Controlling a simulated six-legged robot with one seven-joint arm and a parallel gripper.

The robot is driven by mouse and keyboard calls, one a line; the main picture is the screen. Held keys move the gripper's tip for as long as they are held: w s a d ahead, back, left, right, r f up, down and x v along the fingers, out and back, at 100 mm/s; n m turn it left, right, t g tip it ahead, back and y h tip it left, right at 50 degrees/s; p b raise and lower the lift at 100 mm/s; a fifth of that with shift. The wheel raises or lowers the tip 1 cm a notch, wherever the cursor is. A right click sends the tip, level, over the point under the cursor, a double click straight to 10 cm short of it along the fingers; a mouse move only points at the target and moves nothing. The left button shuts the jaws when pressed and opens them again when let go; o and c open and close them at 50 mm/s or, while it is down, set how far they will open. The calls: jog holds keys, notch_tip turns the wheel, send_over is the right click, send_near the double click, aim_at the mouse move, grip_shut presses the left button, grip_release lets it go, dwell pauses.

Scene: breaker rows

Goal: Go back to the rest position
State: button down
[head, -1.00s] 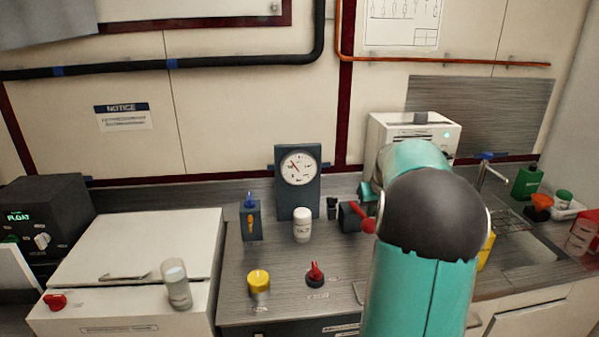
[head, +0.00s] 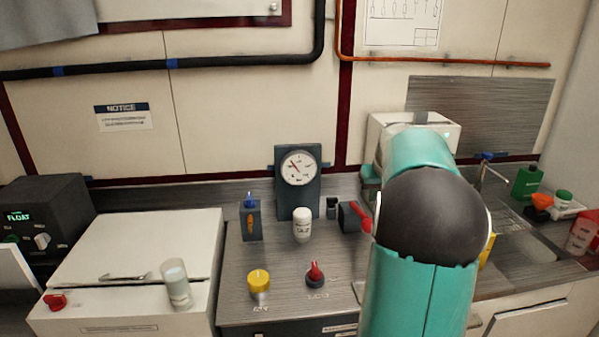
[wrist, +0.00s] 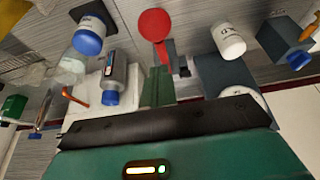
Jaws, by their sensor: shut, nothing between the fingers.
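My teal arm with its dark joint cover stands at the right of the middle in the head view and hides my gripper there. In the wrist view my gripper's green fingers (wrist: 158,86) are together and empty. A red round handle (wrist: 155,25) shows beyond their tips; I cannot tell the gap between them. In the head view the red lever (head: 361,218) on its dark box (head: 348,216) is just left of my arm.
A gauge (head: 298,167) stands at the back of the counter, with a white bottle (head: 302,225) before it. A yellow knob (head: 259,281) and a red knob (head: 316,273) are in front. A glass (head: 176,284) stands left. A white machine (head: 455,134) is partly behind my arm.

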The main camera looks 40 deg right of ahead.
dwell(0.4)
jog(key=w+a+r+n, duration=0.1)
jog(key=a+r+n, duration=0.15)
jog(key=a, duration=1.15)
jog(key=a+r+n, duration=0.1)
jog(key=a+r, duration=0.2)
jog(key=a, duration=1.1)
jog(key=s+a+f+n+y, duration=0.1)
jog(key=s+a+f, duration=0.1)
jog(key=s+a, duration=0.5)
jog(key=s+a+f+n+t+y, duration=0.1)
jog(key=s+a+f, duration=0.2)
jog(key=s+a, duration=0.4)
jog(key=a, duration=0.6)
jog(key=shift+s+a+f+n+t, duration=0.25)
jog(key=shift+s+f+n+t, duration=0.05)
jog(key=shift+f+n, duration=0.05)
